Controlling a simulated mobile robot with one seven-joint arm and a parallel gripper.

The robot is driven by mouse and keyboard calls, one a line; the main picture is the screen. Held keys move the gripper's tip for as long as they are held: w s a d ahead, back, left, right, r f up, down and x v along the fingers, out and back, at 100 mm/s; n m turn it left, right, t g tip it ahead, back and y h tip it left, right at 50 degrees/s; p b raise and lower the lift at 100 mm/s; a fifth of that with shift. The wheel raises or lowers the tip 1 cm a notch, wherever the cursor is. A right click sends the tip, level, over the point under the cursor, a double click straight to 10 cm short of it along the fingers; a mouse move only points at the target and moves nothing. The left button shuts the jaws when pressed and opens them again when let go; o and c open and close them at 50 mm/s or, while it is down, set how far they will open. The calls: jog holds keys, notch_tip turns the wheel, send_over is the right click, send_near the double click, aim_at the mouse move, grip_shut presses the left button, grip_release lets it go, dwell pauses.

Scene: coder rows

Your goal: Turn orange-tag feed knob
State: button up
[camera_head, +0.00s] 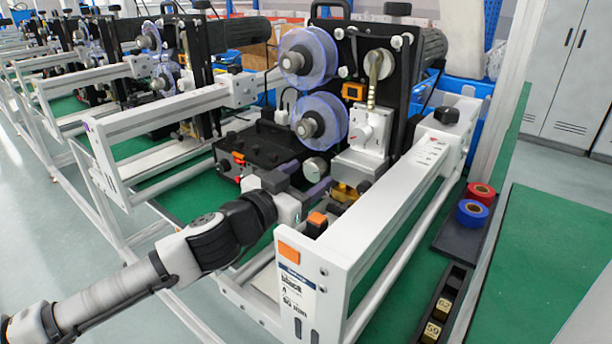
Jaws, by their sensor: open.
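The near coder machine (372,50) stands in a white frame that carries an orange tag (289,252) on its front end, above a printed label. A round silver knob (315,167) shows low on the machine, beside the black control box (262,150). I cannot tell for sure whether this is the feed knob. My arm reaches in from the lower left, and my gripper (312,194) is over the frame's near side, just in front of and below the silver knob. It is open, with nothing seen in it. Its fingertips are partly hidden, and I cannot see contact with the knob.
Two clear purple-tinted reels (323,118) hang above the control box. A white frame beam (395,190) runs along the right of my gripper, with a small black-and-orange block (317,219) close by. Red and blue tape rolls (472,212) lie on a dark tray farther right.

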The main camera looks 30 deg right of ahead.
jog(key=shift+w+d, duration=0.1)
jog(key=shift+d, duration=0.2)
jog(key=shift+c, duration=0.2)
jog(key=c, duration=0.9)
jog(key=shift+m, duration=0.3)
jog(key=m, duration=0.5)
jog(key=m+b, duration=0.1)
jog(key=m, duration=0.5)
jog(key=shift+m, duration=0.4)
